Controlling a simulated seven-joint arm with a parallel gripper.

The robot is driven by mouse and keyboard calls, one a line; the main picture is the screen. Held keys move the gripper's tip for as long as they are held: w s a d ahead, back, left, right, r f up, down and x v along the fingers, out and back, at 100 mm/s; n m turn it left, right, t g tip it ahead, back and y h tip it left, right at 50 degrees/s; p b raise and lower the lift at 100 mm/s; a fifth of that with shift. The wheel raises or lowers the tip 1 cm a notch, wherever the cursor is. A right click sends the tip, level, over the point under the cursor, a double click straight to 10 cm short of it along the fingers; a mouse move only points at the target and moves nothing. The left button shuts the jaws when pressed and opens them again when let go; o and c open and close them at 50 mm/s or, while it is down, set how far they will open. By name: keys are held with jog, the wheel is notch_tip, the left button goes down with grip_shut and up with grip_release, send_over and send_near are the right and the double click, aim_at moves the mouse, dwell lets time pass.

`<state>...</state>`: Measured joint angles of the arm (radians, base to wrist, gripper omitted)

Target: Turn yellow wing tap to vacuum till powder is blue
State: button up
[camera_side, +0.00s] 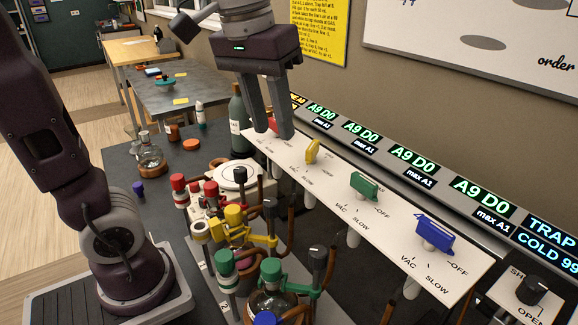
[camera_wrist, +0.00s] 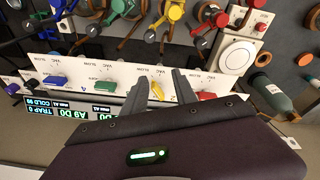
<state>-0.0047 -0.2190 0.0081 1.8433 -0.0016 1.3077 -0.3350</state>
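The yellow wing tap (camera_side: 313,151) sits on the white sloping panel (camera_side: 385,225), between a red tap (camera_side: 273,125) and a green tap (camera_side: 364,186). VAC, SLOW and OFF are printed around the taps; I cannot tell which mark the yellow one points at. In the wrist view the yellow tap (camera_wrist: 157,90) appears between my fingers, beyond their tips. My gripper (camera_side: 272,134) is open and empty, above the panel near the red tap, which one finger partly hides. It also shows in the wrist view (camera_wrist: 160,78). I cannot make out any blue powder.
A blue tap (camera_side: 434,236) is farther along the panel. Displays reading "A9 D0" (camera_side: 362,132) run behind it. Glassware with coloured caps and clamps (camera_side: 235,225) crowds the bench in front. A dark bottle (camera_side: 238,125) stands by the panel's far end.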

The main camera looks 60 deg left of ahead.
aim_at(313, 144)
jog(key=w+n, duration=0.1)
jog(key=w, duration=0.1)
jog(key=w+n+g, duration=0.1)
jog(key=w, duration=0.2)
jog(key=w+r+g, duration=0.1)
jog(key=w, duration=0.2)
jog(key=shift+a+n, duration=0.15)
jog(key=shift+n, duration=0.25)
jog(key=shift+w+f, duration=0.1)
jog(key=shift+f, duration=0.15)
notch_tip(313, 144, down, 7)
jog(key=shift+r, duration=0.2)
jog(key=shift+c, duration=0.2)
grip_shut()
